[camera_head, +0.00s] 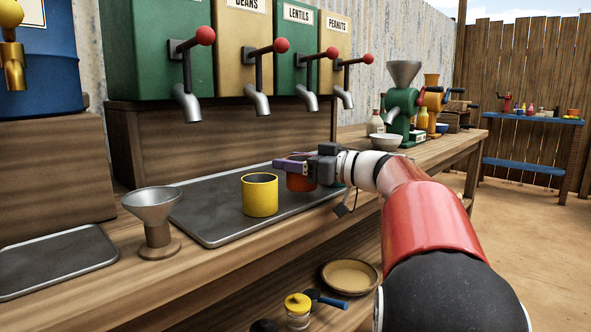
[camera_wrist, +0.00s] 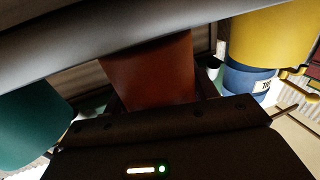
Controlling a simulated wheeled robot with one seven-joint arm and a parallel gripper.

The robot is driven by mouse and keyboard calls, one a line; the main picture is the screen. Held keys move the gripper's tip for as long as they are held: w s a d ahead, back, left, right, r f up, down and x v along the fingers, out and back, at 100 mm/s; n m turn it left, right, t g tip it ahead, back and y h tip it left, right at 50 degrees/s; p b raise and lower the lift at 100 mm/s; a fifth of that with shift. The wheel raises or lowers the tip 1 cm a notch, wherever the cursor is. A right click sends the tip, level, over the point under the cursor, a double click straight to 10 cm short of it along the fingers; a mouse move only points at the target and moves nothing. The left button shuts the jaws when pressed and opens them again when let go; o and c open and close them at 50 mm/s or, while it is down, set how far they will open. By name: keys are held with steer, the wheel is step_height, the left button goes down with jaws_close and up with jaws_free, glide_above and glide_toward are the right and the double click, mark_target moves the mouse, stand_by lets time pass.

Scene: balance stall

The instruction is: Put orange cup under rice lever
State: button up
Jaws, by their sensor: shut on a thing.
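The orange cup (camera_head: 300,183) is at the dark tray's right part, partly covered by my gripper (camera_head: 292,165). My gripper is shut on it; in the wrist view the orange cup (camera_wrist: 150,75) fills the space between the fingers. I cannot tell whether its base touches the tray. A green dispenser (camera_head: 150,50) at the left of the row has a lever with a red knob (camera_head: 205,36) and a grey spout (camera_head: 187,103). Its label is out of view, so I cannot read rice anywhere. The other labels read beans, lentils and peanuts.
A yellow cup (camera_head: 260,197) stands on the tray (camera_head: 212,226) just left of the orange one. A teal cup (camera_wrist: 30,112) shows on the other side in the wrist view. A metal funnel (camera_head: 154,215) stands left of the tray. The tray's back left is clear.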

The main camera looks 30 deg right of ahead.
mark_target(295, 157)
step_height(295, 157, up, 18)
steer(key=p, duration=0.4)
steer(key=shift+r, duration=0.2)
stand_by(0.4)
step_height(295, 157, down, 16)
steer(key=b, duration=0.4)
steer(key=shift+f+b, duration=0.65)
steer(key=shift+f, duration=1.2)
steer(key=shift+f+b, duration=0.25)
steer(key=shift+b, duration=0.2)
steer(key=o, duration=1.1)
steer(key=shift+c, duration=0.2)
steer(key=shift+r+p, duration=0.2)
steer(key=shift+p, duration=0.35)
